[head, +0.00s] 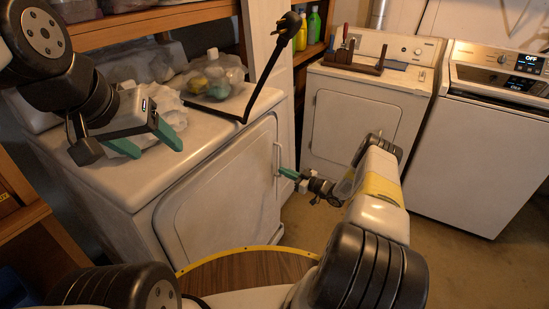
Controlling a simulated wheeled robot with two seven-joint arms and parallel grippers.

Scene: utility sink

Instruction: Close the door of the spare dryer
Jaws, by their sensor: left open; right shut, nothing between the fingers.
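A white dryer (120,195) stands close at the left, its front turned toward the right. Its large door (222,192) looks nearly flush with the front; I cannot tell whether it is fully shut. A handle (277,158) shows at the door's far edge. My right gripper (287,173) is shut and empty, its green fingertips at that edge, just below the handle; I cannot tell if they touch. My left gripper (148,143) is open and empty above the dryer's top. A second white dryer (362,113) stands at the back with its door closed.
A clear bag of bottles (213,76), white crumpled plastic (160,98) and a black cord with plug (265,80) lie on the near dryer's top. A washer (480,135) showing OFF stands at the right. The floor (440,255) between the machines is clear.

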